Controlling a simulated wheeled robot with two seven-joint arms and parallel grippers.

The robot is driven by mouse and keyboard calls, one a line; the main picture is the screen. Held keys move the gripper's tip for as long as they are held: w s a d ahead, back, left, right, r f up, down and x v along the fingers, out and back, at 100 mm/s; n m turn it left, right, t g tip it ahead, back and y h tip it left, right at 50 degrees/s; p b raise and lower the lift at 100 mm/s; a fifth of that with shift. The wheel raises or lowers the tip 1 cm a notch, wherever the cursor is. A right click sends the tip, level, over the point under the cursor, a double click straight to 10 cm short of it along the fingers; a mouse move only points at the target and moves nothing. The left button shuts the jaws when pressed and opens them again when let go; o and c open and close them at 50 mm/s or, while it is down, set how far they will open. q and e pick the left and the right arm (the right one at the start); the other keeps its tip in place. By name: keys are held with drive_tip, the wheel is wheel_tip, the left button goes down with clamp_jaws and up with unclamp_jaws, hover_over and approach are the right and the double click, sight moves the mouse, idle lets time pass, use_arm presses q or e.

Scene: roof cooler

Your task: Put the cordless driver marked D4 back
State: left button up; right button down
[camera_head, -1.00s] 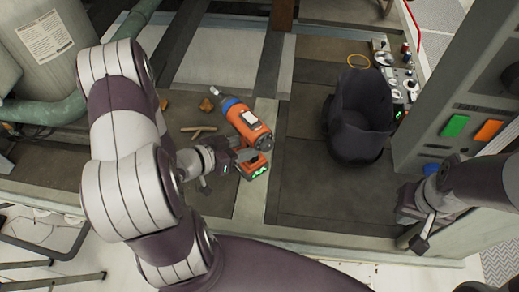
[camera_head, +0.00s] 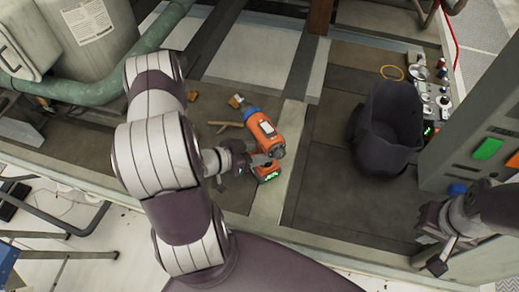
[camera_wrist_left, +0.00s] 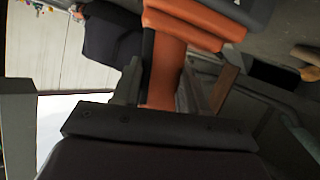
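The cordless driver (camera_head: 263,130) is orange with a blue ring near its nose and a green-lit battery end. Its nose points up-left in the head view. My left gripper (camera_head: 256,160) is at its handle and looks shut on it. In the left wrist view the orange handle (camera_wrist_left: 166,72) stands close in front of the palm; the fingertips are partly hidden. The D4 mark is not readable. A dark, open-topped holster (camera_head: 385,135) stands to the right of the driver, apart from it. My right gripper (camera_head: 441,255) is at the lower right; its finger gap is unclear.
Wood scraps (camera_head: 230,126) lie left of the driver. A tall cabinet with coloured buttons (camera_head: 488,149) stands at the right. The deck between driver and holster is clear.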

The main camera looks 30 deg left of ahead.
use_arm(q)
drive_tip(key=o, duration=0.4)
drive_tip(key=shift+c, duration=0.2)
drive_tip(key=shift+r, duration=0.25)
drive_tip(key=v, duration=1.2)
drive_tip(key=shift+b, duration=0.3)
drive_tip(key=shift+s+f, duration=0.1)
